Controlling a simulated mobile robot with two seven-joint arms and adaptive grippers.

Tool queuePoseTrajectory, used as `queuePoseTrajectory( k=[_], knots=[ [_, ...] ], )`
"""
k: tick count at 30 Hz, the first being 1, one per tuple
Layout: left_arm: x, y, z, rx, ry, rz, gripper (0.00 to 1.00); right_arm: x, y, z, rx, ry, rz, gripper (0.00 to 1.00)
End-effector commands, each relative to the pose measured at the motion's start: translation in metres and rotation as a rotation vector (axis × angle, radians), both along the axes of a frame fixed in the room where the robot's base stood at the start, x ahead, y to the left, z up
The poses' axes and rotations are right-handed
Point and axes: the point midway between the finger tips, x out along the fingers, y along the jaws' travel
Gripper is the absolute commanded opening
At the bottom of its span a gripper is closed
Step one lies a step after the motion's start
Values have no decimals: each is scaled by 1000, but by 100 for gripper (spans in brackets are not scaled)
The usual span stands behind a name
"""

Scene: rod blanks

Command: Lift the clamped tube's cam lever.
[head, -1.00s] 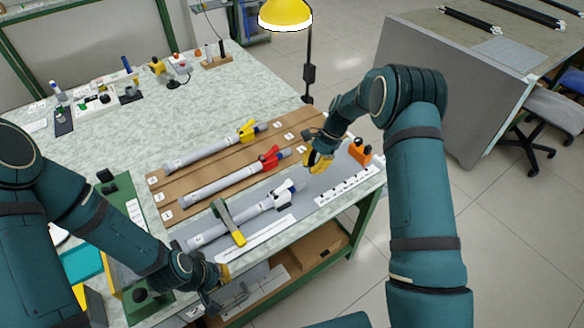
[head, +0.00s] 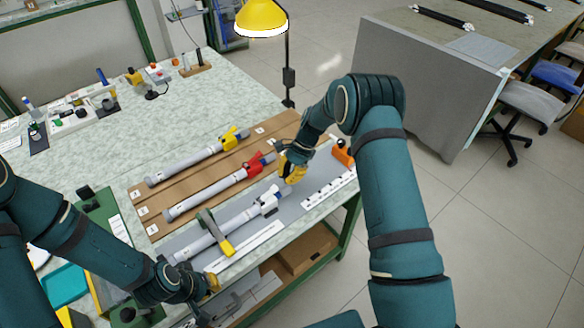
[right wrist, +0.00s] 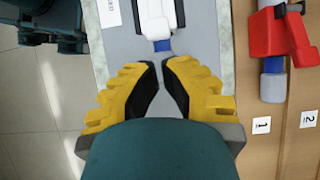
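The clamped grey tube (head: 237,220) lies on a grey mat at the bench's front. A clamp arm with a yellow end (head: 227,248) crosses it. Its white cam lever (head: 269,203) sits near the tube's right end; the lever (right wrist: 158,12) also shows at the top of the right wrist view. My right gripper (head: 292,180) is just beyond that end.
Two more tubes, with a red lever (head: 255,166) and a yellow lever (head: 229,139), lie behind on a brown board (head: 150,228). A white strip with dark marks (head: 328,190) and an orange item (head: 342,153) are to the right. A yellow lamp (head: 262,17) stands behind.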

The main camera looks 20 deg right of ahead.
Motion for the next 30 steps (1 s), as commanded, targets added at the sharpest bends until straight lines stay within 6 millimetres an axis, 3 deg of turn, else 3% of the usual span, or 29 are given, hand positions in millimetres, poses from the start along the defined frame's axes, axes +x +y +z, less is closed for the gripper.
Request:
queuePoseTrajectory(
  k=[3,10,30],
  knots=[
    [-1,0,-1,0,1,-1,0,-4,9,-17,-1,2,2,0],
    [-1,0,-2,0,2,-2,0,-7,19,-34,0,0,0,0],
    [1,0,4,0,-2,2,0,-8,22,-30,-43,-16,2,0]
  ],
)
